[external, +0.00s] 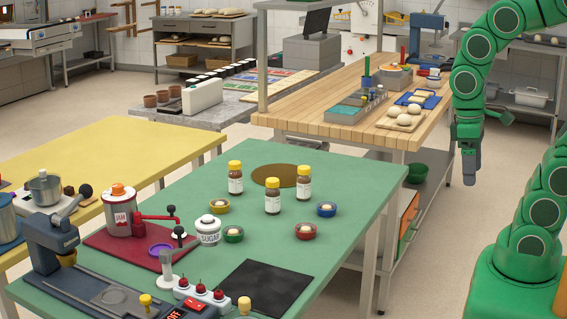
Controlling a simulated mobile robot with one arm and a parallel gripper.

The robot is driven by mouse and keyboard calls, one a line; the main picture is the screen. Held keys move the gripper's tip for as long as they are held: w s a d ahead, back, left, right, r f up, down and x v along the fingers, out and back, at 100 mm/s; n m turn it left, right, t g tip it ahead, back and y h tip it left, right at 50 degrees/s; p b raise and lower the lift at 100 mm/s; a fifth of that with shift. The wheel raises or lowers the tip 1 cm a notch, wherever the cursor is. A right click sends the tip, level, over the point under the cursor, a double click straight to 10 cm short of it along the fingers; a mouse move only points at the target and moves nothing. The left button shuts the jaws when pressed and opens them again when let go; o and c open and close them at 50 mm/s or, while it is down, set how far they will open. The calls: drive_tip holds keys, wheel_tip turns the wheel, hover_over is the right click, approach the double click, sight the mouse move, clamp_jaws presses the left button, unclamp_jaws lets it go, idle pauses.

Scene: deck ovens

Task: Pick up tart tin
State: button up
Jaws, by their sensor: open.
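Several small round tins, which look like tart tins, sit on the green table, each with a pale lump inside. One is yellow (211,209), one blue (318,211), one red (297,232) and one green (226,238). Which one the task means I cannot tell. My gripper (469,182) hangs pointing down at the right, in front of the wooden counter's right end. It is open and empty, well away from the tins and to their right. The gap between its fingers is too small to make out.
The green table (345,180) also holds jars with yellow lids (272,205), a sugar pot (208,232) and a black mat (262,288). A wooden counter (345,113) stands behind it with dough on boards. A yellow table (120,150) is at left. Floor between my arm and the green table looks clear.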

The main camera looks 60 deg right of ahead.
drive_tip(key=shift+w, duration=0.1)
drive_tip(key=w+f+m, duration=0.2)
drive_tip(key=w+f, duration=0.1)
drive_tip(key=w, duration=1.6)
drive_tip(key=shift+m+t, duration=0.9)
drive_tip(key=shift+w+d+f, duration=0.1)
drive_tip(key=shift+w+f, duration=2.5)
drive_tip(key=shift+w, duration=1.1)
drive_tip(key=shift+w+d+f, duration=0.1)
drive_tip(key=shift+w+f, duration=2.45)
drive_tip(key=shift+w, duration=1.15)
drive_tip(key=shift+w+f, duration=2.6)
drive_tip(key=shift+w, duration=1.1)
drive_tip(key=shift+s+a+f, duration=0.1)
drive_tip(key=shift+s+f, duration=0.05)
drive_tip(key=shift+f, duration=0.7)
drive_tip(key=shift+s+a+f, duration=0.1)
drive_tip(key=shift+s+f, duration=0.1)
drive_tip(key=shift+f, duration=0.7)
drive_tip(key=shift+s+f, duration=0.15)
drive_tip(key=shift+f, duration=0.7)
drive_tip(key=c, duration=1.1)
drive_tip(key=shift+r, duration=0.1)
